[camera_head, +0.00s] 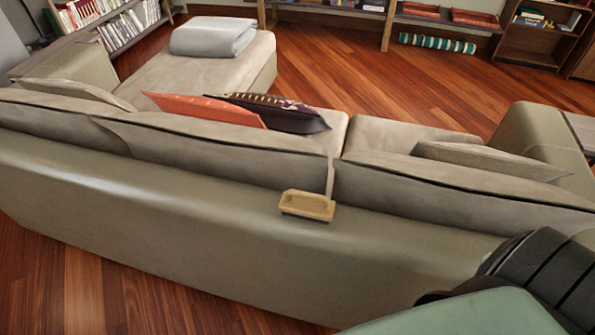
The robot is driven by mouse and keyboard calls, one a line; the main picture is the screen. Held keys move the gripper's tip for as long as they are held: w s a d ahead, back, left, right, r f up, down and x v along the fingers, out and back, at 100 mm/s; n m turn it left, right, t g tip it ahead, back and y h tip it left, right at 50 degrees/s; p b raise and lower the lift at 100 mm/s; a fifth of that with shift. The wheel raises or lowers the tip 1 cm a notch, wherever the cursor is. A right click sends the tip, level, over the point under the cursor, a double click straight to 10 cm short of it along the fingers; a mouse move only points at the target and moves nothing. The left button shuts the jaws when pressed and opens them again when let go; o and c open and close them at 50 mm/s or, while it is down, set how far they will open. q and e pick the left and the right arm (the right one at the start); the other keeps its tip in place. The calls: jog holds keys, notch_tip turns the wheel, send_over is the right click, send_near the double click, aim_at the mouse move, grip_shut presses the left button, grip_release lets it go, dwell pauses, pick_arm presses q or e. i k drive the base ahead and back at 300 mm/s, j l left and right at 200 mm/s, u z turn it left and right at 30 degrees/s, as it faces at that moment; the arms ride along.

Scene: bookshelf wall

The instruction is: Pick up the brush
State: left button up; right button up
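The brush (307,206) has a light wooden block with a dark underside. It rests on top of the back of the beige sofa (200,225), near the gap between two back cushions. No gripper shows in the head view. A black, ribbed part of my own body is at the lower right, well apart from the brush. The space around the brush is clear of other loose objects.
The sofa back runs across the whole view as a barrier. An orange cushion (205,109) and a dark patterned cushion (275,113) lie behind it. A folded grey blanket (213,36) lies on the chaise. Bookshelves line the far wall. Wooden floor (60,285) is free at front left.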

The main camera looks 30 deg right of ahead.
aim_at(318, 208)
jog(key=z, duration=0.95)
